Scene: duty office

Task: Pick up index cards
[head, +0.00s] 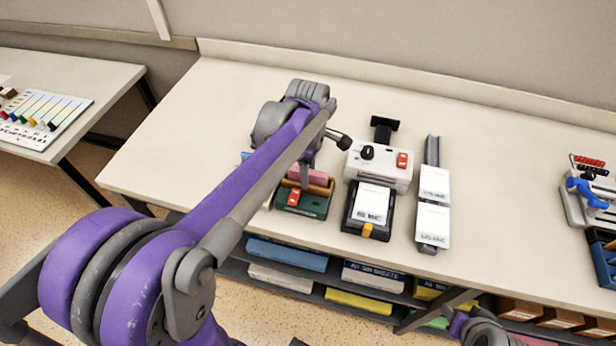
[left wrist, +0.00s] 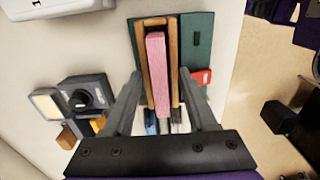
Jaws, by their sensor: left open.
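A pink block, which looks like a stack of index cards (left wrist: 158,75), stands on edge between two wooden strips on a dark green base (left wrist: 198,45). In the head view the pink stack (head: 307,174) and green base (head: 316,205) are partly hidden by my left arm. My left gripper (left wrist: 161,72) is open, its two fingers on either side of the wooden strips and pink stack. I cannot tell whether they touch. In the head view my left gripper (head: 305,172) is over the holder, largely covered by the arm.
Right of the holder are a white box with a red switch (head: 380,166), a black device with a white label (head: 372,204), and a rail with white blocks (head: 433,206). Blue items (head: 604,262) stand at the far right. The desk (head: 510,190) between is clear.

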